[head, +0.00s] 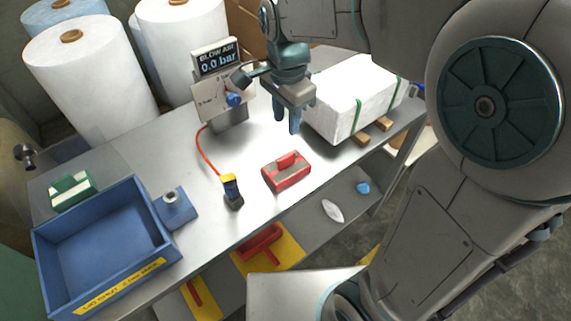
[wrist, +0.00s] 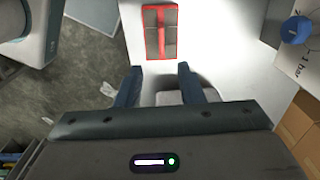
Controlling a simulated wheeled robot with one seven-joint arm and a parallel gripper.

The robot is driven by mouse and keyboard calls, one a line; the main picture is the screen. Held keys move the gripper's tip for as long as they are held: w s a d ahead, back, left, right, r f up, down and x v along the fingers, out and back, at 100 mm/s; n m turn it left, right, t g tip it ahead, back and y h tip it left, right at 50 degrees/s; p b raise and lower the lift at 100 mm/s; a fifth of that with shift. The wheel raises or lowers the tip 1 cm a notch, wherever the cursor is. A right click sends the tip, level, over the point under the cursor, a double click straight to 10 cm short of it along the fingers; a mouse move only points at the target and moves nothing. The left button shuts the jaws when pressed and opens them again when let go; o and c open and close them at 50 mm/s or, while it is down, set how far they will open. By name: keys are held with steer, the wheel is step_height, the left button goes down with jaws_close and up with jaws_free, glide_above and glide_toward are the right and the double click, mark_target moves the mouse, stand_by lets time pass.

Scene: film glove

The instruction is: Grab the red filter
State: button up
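The red filter (head: 287,172) is a small red-framed block with grey panels and a red grip bar on top. It lies on the metal table near its front edge. In the wrist view the red filter (wrist: 160,32) shows ahead of the fingertips, at the top of the picture. My gripper (head: 287,122) hangs above the table, behind the filter and beside the white wrapped block. In the wrist view my gripper (wrist: 156,72) has its two blue fingers apart with nothing between them. The gripper is not touching the filter.
A white wrapped block (head: 345,92) with green straps stands right of my gripper. The blow-air gauge stand (head: 222,88) is to the left, its hose running to a yellow-black nozzle (head: 231,190). A blue tray (head: 100,240) and green-white box (head: 72,190) sit at left.

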glide_above(286, 156)
steer(key=f, duration=0.8)
steer(key=shift+s+a+f, duration=0.15)
steer(key=shift+a+f, duration=0.15)
steer(key=shift+d+f+p, duration=0.2)
steer(key=shift+f+p, duration=0.1)
steer(key=shift+f, duration=1.1)
steer(key=shift+d+f+p, duration=0.15)
steer(key=shift+f+p, duration=0.1)
steer(key=shift+f, duration=1.15)
jaws_close()
